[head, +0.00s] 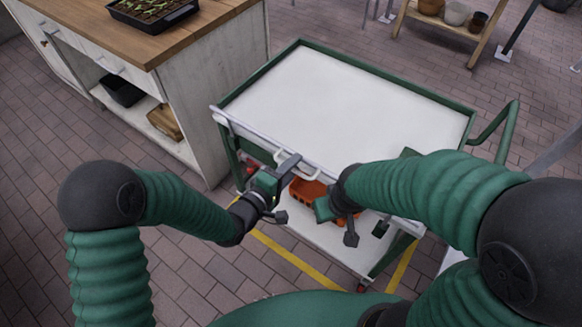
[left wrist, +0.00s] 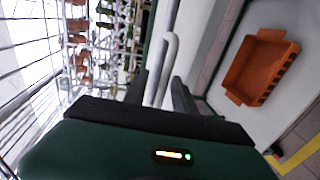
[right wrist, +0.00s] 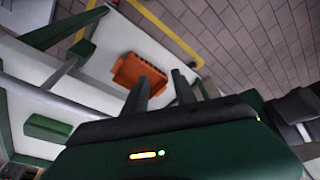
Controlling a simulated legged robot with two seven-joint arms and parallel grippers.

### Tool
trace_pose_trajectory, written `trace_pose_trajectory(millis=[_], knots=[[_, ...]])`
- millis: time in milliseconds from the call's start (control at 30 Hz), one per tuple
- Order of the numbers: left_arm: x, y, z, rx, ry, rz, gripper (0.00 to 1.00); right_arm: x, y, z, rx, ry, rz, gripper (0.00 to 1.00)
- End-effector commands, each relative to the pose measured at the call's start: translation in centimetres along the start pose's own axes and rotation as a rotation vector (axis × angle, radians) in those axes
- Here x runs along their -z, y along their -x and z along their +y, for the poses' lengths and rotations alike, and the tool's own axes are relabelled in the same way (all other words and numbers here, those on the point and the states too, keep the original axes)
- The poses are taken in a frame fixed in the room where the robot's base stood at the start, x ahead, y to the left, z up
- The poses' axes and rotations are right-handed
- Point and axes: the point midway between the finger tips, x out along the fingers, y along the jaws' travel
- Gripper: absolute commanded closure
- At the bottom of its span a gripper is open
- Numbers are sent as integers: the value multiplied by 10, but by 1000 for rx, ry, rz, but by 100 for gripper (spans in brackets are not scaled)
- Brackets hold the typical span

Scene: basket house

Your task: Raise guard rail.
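The guard rail (head: 240,125) is a pale bar along the near long side of a green cart with a white top (head: 340,100). A white looped handle (head: 312,168) sticks out from the rail. My left gripper (head: 290,166) is at the rail beside this handle. In the left wrist view the white handle (left wrist: 168,62) runs between its spread fingers (left wrist: 160,92), with gaps showing. My right gripper (right wrist: 161,88) has its fingers apart with nothing gripped between them.
An orange crate (head: 307,190) sits on the cart's lower shelf (right wrist: 100,62). A wooden-topped cabinet (head: 215,70) with a black seedling tray (head: 150,12) stands close on the left. A pot shelf (head: 445,27) is at the back. Yellow lines (head: 290,255) mark the brick floor.

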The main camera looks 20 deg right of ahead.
Motion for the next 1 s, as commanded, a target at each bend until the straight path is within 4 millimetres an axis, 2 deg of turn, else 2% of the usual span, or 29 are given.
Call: trace_pose_trajectory(millis=[167,267,500,533,600,733,833,1000], knots=[[1,17,0,4,0,2,68,1,4,0,0,0,0,67],[2,41,1,4,2,5,68,2,8,0,0,0,0,67],[1,114,1,4,2,4,68,4,17,0,0,0,0,67],[0,120,8,5,5,3,68,7,30,0,0,0,-1,67],[0,131,11,8,8,-1,68,12,53,0,0,0,0,67],[0,149,9,5,6,1,68,18,76,0,0,0,1,67],[0,160,5,4,4,1,68,20,86,0,0,0,1,67],[-1,167,1,1,0,0,68,21,89,0,0,0,0,67]])
